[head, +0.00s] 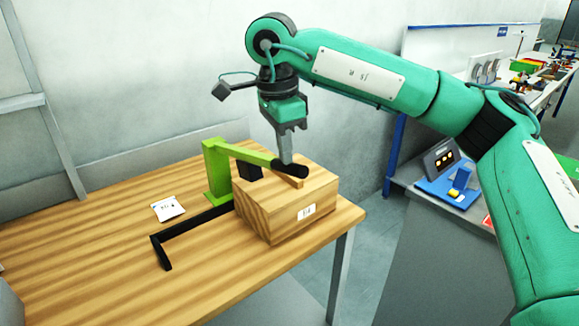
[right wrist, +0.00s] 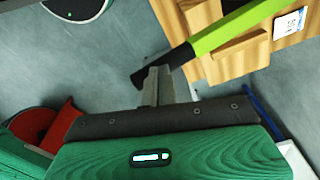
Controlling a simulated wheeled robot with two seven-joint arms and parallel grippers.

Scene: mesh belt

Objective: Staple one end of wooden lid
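A wooden box with its lid (head: 280,205) sits near the right edge of the wooden table. A green stapler (head: 215,170) stands behind its left side, with its lever (head: 245,153) reaching over the lid. The lever ends in a black handle (head: 291,170) above the box top. My right gripper (head: 286,157) points down with its fingers together, tips at the handle. In the right wrist view the fingertips (right wrist: 158,72) are right beside or touching the black handle (right wrist: 175,62); I cannot tell firm contact. My left gripper is not in view.
A grey wall stands close behind. To the right, a grey counter (head: 425,245) bears a blue tray (head: 450,192). The table's left part is mostly clear.

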